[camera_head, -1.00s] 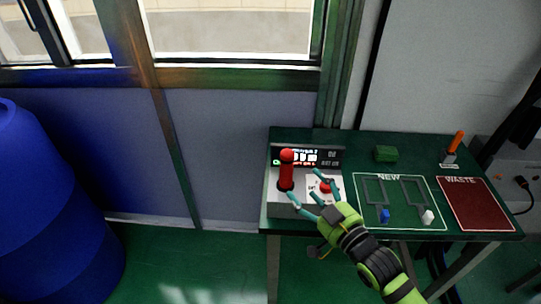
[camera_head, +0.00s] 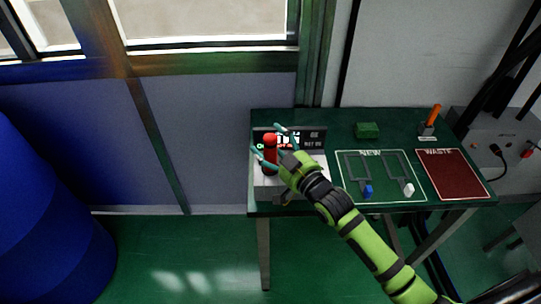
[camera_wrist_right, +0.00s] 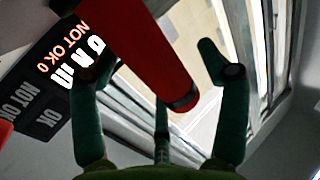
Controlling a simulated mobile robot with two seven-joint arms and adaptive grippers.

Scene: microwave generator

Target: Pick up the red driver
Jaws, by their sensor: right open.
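The red driver (camera_head: 270,158) stands upright on the light grey control box (camera_head: 263,190) at the table's left end. My right gripper (camera_head: 267,140) is at the driver, with its teal fingers open and spread around it. In the right wrist view, the red driver (camera_wrist_right: 160,50) runs between the open fingers (camera_wrist_right: 154,58), with visible gaps on both sides. I cannot tell whether the third finger touches it. My left gripper is not in view.
The box's display (camera_wrist_right: 75,60) reads NOT OK. A green block (camera_head: 368,130), an orange-handled tool (camera_head: 432,117), a NEW area with a blue piece (camera_head: 368,191) and a white piece (camera_head: 408,189), and a red WASTE area (camera_head: 452,175) lie right. A blue barrel (camera_head: 45,220) stands left.

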